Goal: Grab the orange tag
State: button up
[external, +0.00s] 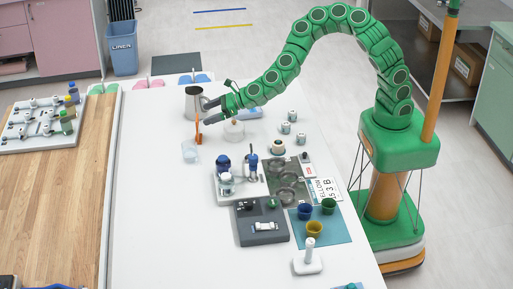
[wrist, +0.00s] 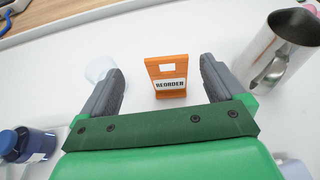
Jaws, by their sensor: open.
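The orange tag (wrist: 167,72) stands upright on the white table, with a "REORDER" label facing the wrist camera and an opening near its top. In the external view the tag (external: 198,130) is a thin orange upright piece beside a steel pitcher. My gripper (wrist: 163,75) is open, its two grey fingers spread left and right of the tag in the wrist picture. The tag shows between the fingertips, apart from both. In the external view my gripper (external: 207,112) reaches in from the right, close to the tag. Its contact with the tag cannot be made out there.
The steel pitcher (wrist: 282,48) stands close to the right finger. A clear cup (external: 191,152) is near the tag, on the left in the wrist view (wrist: 100,70). A white rack with blue-capped bottles (external: 224,168) lies nearer the camera. White table is free left of the tag.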

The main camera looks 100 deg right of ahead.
jog(key=shift+m+h, duration=0.3)
jog(key=shift+m, duration=0.2)
jog(key=shift+w+d+f, duration=0.2)
jog(key=shift+w+f, duration=0.45)
jog(key=shift+w, duration=0.2)
jog(key=shift+w+d+f, duration=0.2)
jog(key=shift+w+f, duration=0.45)
jog(key=shift+w, duration=0.25)
jog(key=shift+w+d+f, duration=0.2)
jog(key=shift+w+f, duration=0.45)
jog(key=shift+w, duration=0.2)
jog(key=shift+x, duration=1.05)
jog(key=c, duration=1)
jog(key=shift+r, duration=0.1)
jog(key=shift+c, duration=0.2)
